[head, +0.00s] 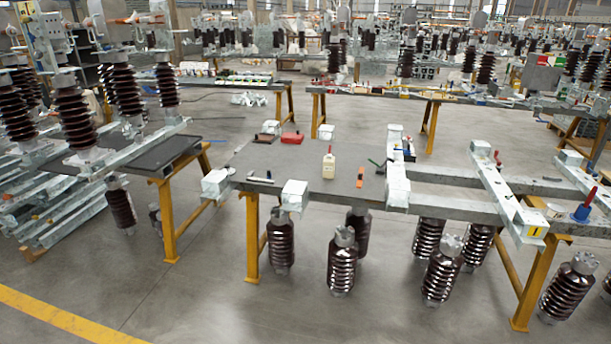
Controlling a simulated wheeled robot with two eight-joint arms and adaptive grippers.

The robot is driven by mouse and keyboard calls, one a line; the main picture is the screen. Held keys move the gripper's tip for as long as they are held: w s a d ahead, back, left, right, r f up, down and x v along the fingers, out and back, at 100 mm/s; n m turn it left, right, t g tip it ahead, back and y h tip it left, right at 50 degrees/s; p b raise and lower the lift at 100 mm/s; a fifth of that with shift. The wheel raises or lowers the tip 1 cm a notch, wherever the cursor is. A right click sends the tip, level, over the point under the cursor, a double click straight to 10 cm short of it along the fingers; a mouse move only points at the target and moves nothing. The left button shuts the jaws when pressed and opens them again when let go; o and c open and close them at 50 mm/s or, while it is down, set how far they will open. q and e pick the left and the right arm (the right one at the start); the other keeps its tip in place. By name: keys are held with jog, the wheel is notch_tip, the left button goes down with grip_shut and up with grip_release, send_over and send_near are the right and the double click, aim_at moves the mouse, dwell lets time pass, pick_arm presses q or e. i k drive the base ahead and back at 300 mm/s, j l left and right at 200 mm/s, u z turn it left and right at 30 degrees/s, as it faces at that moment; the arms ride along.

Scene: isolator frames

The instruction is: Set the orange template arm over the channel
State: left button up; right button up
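A small flat orange piece (360,181) lies on the grey top of the middle table (330,195), right of centre; it may be the template arm, but it is too small to tell its shape. A pale metal channel (397,183) crosses the frame just right of it. Another metal channel (505,195) crosses farther right, with a small red item (498,158) on it. The orange piece lies apart from both channels. Neither of my grippers shows in the head view.
A yellow line (60,320) marks the open floor at left.

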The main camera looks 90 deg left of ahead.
aim_at(359, 182)
jog(key=u, duration=2.5)
